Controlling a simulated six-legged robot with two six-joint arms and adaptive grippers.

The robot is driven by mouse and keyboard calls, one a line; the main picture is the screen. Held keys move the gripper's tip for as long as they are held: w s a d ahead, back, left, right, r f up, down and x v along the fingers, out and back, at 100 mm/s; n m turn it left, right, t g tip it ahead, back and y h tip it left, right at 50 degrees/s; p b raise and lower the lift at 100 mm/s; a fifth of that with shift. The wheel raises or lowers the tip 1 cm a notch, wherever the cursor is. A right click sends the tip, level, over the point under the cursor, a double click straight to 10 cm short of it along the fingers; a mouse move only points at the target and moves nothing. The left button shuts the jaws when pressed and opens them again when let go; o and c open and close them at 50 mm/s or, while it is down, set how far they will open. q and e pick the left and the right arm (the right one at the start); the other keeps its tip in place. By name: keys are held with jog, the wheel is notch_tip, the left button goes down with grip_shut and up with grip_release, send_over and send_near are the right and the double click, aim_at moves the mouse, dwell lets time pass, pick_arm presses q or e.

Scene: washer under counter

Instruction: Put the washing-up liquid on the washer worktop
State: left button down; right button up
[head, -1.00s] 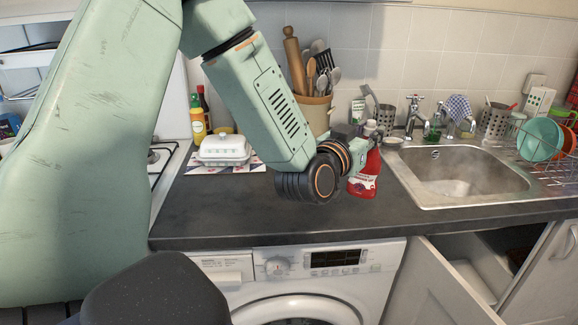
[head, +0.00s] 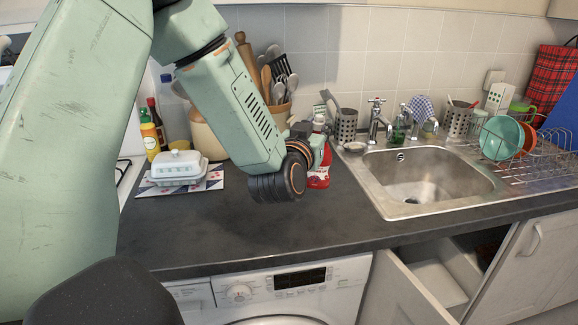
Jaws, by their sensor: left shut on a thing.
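A red bottle with a pale label, apparently the washing-up liquid (head: 319,178), is upright over the dark worktop (head: 240,225), just left of the sink. My left gripper (head: 318,142) is at the bottle's upper part and shut on it. The wrist hides part of the bottle. I cannot tell whether its base touches the worktop. The washer (head: 290,292) is below the counter, under the front stretch of worktop. My right gripper is not in view.
A white butter dish (head: 180,166) sits on a patterned mat at the left. A utensil crock (head: 279,114) and bottles stand behind. The sink (head: 425,178) and dish rack (head: 530,160) are at the right. A cupboard door (head: 410,290) hangs open. Worktop above the washer is clear.

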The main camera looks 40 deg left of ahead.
pick_arm(q)
jog(key=f, duration=0.3)
jog(key=shift+a+f, duration=0.25)
jog(key=shift+a, duration=0.05)
jog(key=f, duration=0.1)
jog(key=f+b, duration=0.1)
jog(key=shift+s+d+f, duration=0.15)
jog(key=shift+d+f, duration=0.15)
jog(key=shift+f, duration=0.1)
jog(key=shift+w+a+f, duration=0.2)
jog(key=shift+w+f, duration=0.05)
jog(key=shift+f, duration=0.05)
jog(key=shift+s, duration=0.15)
jog(key=c, duration=1.3)
grip_release()
jog(key=shift+s+d, duration=0.1)
jog(key=shift+d, duration=0.05)
jog(key=shift+c, duration=0.2)
jog(key=shift+o, duration=1.4)
jog(key=shift+f, duration=0.15)
